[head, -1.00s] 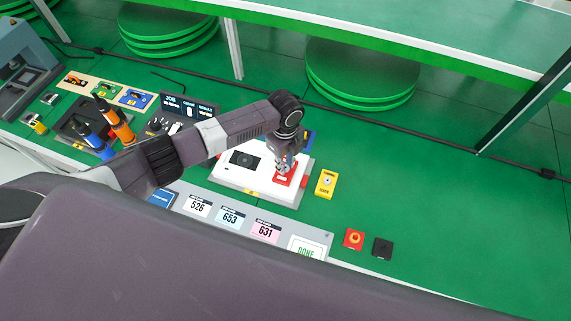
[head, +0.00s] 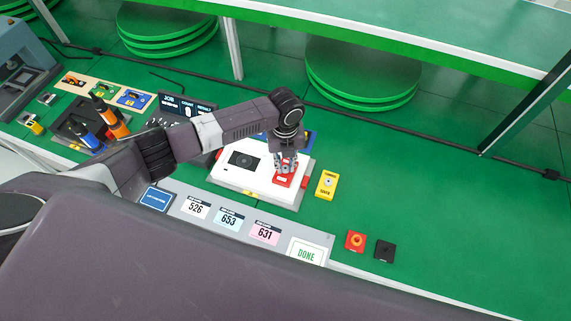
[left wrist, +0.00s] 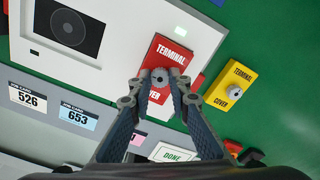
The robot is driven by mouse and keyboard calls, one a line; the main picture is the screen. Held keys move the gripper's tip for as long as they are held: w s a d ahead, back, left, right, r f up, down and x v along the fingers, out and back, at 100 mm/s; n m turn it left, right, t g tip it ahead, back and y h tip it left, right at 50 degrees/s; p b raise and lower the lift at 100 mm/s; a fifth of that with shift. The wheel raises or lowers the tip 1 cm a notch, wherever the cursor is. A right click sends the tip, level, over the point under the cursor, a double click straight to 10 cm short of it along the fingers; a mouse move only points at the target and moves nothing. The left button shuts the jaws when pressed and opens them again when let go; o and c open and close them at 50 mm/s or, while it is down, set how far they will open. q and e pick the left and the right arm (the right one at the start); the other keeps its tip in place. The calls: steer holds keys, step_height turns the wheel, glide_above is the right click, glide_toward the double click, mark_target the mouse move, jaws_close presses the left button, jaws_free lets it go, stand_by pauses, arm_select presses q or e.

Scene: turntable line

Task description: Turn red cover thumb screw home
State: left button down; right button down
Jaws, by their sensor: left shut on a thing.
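The red terminal cover (head: 284,180) sits on the right part of the white unit (head: 229,178). It also shows in the left wrist view (left wrist: 171,52), with the grey thumb screw (left wrist: 159,82) near its lower left edge. My left gripper (left wrist: 159,92) points down at the cover, its two fingertips shut around the screw's head. In the head view the left gripper (head: 286,163) stands over the cover and hides the screw. How deep the screw sits cannot be told. My right gripper is not in view.
A yellow terminal cover (head: 326,184) lies just right of the unit. Job cards and a DONE card (head: 306,252) lie on a grey strip in front. A red button box (head: 356,241) and a black block (head: 384,250) are at front right. Orange and blue drivers (head: 112,120) stand left.

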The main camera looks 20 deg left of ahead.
mark_target(285, 168)
arm_select(q)
steer(key=shift+w+r, duration=0.3)
steer(key=c, duration=2)
jaws_free()
steer(key=shift+c, duration=0.2)
steer(key=shift+o, duration=1.2)
steer(key=shift+s+f, duration=0.1)
steer(key=shift+s, duration=0.15)
step_height(285, 168, up, 12)
